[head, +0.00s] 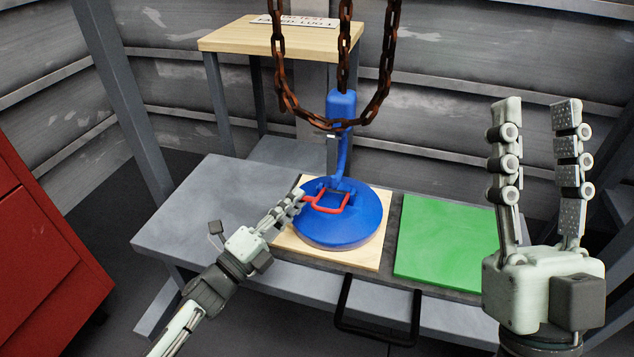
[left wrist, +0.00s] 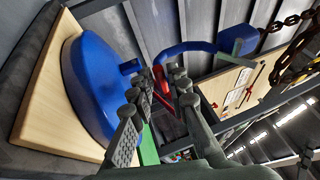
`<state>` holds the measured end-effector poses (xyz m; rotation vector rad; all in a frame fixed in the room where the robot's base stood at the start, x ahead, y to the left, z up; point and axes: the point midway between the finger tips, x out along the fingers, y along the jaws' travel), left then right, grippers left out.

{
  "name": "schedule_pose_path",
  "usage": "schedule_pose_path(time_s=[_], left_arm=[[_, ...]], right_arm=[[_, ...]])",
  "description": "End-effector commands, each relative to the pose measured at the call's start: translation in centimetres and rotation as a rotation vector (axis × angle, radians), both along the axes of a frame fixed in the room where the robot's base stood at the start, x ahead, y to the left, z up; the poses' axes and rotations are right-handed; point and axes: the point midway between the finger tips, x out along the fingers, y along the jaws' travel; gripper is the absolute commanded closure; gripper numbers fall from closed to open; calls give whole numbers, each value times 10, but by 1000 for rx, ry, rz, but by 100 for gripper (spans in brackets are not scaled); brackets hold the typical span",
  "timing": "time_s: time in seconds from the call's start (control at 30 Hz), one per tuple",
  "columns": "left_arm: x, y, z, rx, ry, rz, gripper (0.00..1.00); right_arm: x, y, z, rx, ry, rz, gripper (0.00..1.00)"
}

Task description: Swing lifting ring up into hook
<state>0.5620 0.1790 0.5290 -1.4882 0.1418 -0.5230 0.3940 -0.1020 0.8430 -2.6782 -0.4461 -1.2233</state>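A blue round lid-like body (head: 345,226) sits on a wooden board. Its red lifting ring (head: 328,210) leans low over the lid's front-left part, beside a blue lug. The blue hook (head: 341,130) hangs just above the lid, its lower bend close behind the ring; the ring is not in it. The hook also shows in the left wrist view (left wrist: 195,46). My left gripper (head: 298,199) is at the ring's left end. In the left wrist view its fingers (left wrist: 160,76) stand apart with red ring between them; contact is unclear. My right gripper (head: 537,108) is open, empty, raised at right.
A rusty chain (head: 335,122) loops beside the hook. The grey bench (head: 195,220) carries the wooden board (head: 290,242) and a green panel (head: 445,242). A wooden shelf (head: 225,40) with a sign stands behind. A red cabinet (head: 40,250) is at left. A black handle (head: 375,335) projects in front.

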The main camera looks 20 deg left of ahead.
Motion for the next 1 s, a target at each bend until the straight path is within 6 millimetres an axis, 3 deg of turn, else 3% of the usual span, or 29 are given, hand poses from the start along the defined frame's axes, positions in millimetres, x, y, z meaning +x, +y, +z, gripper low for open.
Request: schedule_pose_path(time_s=[0.2, 0.4, 0.7, 0.87, 1.0], left_arm=[[33, -15, 9, -2, -1, 1, 84], [51, -23, 13, -4, 2, 2, 84], [53, -25, 13, -5, 3, 2, 84], [53, -25, 13, -5, 3, 2, 100], [53, -24, 13, -5, 3, 2, 100]], right_arm=[[-3, -2, 1, 8, -27, -2, 60], [-5, -3, 3, 13, -44, -4, 60], [-6, -3, 3, 15, -49, -4, 60], [-6, -3, 3, 14, -48, -5, 60], [-6, -3, 3, 14, -48, -5, 60]])
